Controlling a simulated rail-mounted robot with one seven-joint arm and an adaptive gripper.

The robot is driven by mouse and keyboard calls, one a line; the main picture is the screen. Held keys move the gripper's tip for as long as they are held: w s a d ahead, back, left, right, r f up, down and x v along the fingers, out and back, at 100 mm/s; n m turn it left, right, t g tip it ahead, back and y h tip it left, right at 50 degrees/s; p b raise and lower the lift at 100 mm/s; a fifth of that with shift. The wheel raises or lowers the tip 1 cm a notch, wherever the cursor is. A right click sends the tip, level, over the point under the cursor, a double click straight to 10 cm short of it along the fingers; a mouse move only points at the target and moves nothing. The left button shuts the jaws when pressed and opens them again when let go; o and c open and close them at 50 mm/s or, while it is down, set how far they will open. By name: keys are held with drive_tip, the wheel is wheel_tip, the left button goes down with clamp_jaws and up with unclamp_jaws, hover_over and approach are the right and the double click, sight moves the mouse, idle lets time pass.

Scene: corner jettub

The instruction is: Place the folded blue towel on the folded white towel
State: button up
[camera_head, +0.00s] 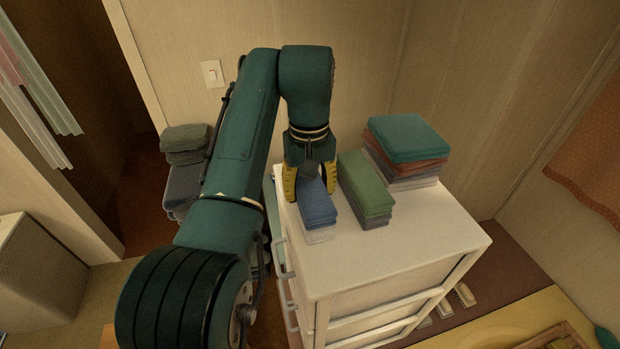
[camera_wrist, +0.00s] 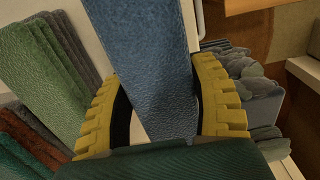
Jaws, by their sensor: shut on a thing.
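The folded blue towel (camera_head: 320,209) is at the front left of the white cabinet top, and it fills the middle of the wrist view (camera_wrist: 155,60). My gripper (camera_head: 309,188) reaches down over its rear part, with one yellow finger on each long side, and is shut on it. The fingers also flank it in the wrist view (camera_wrist: 160,105). The folded white towel (camera_head: 320,237) shows as a pale layer under the front end of the blue towel. The rest of it is hidden, and I cannot tell whether the two touch all along.
A green and grey towel stack (camera_head: 366,186) stands close on the right. A stack with a teal top (camera_head: 409,138) stands at the back right. The white cabinet top (camera_head: 420,235) is clear at the front right. More grey towels (camera_head: 185,145) are piled left of the cabinet.

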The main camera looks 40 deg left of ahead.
sight(309, 183)
drive_tip(key=shift+f, duration=0.3)
drive_tip(key=shift+f, duration=0.1)
drive_tip(key=o, duration=1.2)
drive_tip(key=shift+r, duration=2.85)
